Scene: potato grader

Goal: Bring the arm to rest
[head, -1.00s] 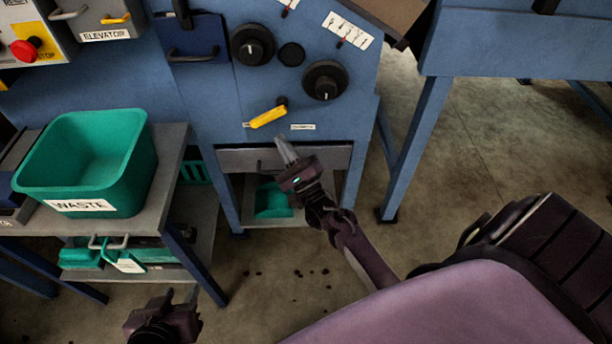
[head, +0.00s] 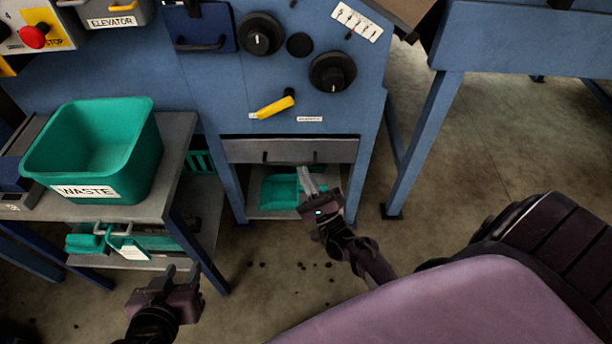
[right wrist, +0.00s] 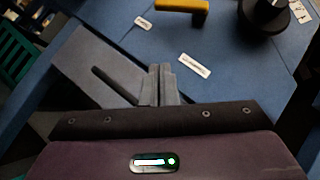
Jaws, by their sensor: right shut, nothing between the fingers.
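My right gripper (head: 308,181) is in front of the lower part of the blue machine, just below the grey drawer front (head: 290,151). Its fingers are together and empty; they also show shut in the right wrist view (right wrist: 161,84), with the drawer's dark handle (right wrist: 115,85) to the left of them. My left gripper (head: 182,273) is low at the bottom left, near the leg of the side table. Its two fingertips stand apart, with nothing visible between them.
The blue machine (head: 225,105) carries a yellow lever (head: 272,107) and black knobs (head: 332,72). A green waste bin (head: 100,150) stands on the side table (head: 175,150) at left. A green container (head: 280,191) is in the opening under the drawer.

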